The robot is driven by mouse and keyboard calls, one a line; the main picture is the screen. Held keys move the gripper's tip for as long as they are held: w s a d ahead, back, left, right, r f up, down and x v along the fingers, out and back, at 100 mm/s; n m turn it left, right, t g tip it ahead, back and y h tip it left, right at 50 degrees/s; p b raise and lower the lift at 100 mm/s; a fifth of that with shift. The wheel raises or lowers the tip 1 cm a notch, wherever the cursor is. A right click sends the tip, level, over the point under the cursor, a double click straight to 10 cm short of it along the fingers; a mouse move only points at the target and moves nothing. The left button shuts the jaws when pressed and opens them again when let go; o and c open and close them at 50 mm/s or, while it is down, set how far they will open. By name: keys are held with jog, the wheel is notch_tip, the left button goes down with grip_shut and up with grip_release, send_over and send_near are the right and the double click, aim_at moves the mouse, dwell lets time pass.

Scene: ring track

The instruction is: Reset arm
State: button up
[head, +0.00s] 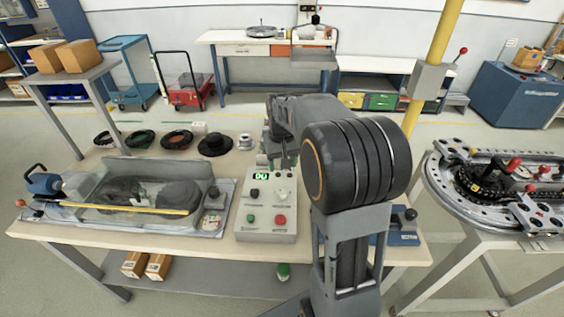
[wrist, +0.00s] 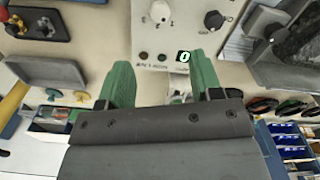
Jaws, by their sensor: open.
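My arm rises at the right of the middle in the head view and reaches back over the workbench. My gripper (wrist: 160,66) shows in the wrist view with its two green fingers spread apart and nothing between them. In the head view the gripper (head: 283,156) is small and partly hidden by my arm, near the back edge of the control box.
A clear-covered tray machine (head: 150,193) fills the bench's left side. Several dark rings and a black hub (head: 215,145) lie along the back edge. A round ring track (head: 500,185) stands on a separate table at right. A yellow post (head: 437,50) rises behind my arm.

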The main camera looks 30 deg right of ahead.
dwell(0.4)
jog(key=s+a+r+n+t, duration=0.1)
jog(key=s+a, duration=0.3)
jog(key=s, duration=0.4)
jog(key=s+a+r+n+t, duration=0.1)
jog(key=s+a+t, duration=0.2)
jog(key=s+a, duration=0.2)
jog(key=s, duration=0.3)
jog(key=shift+a, duration=0.25)
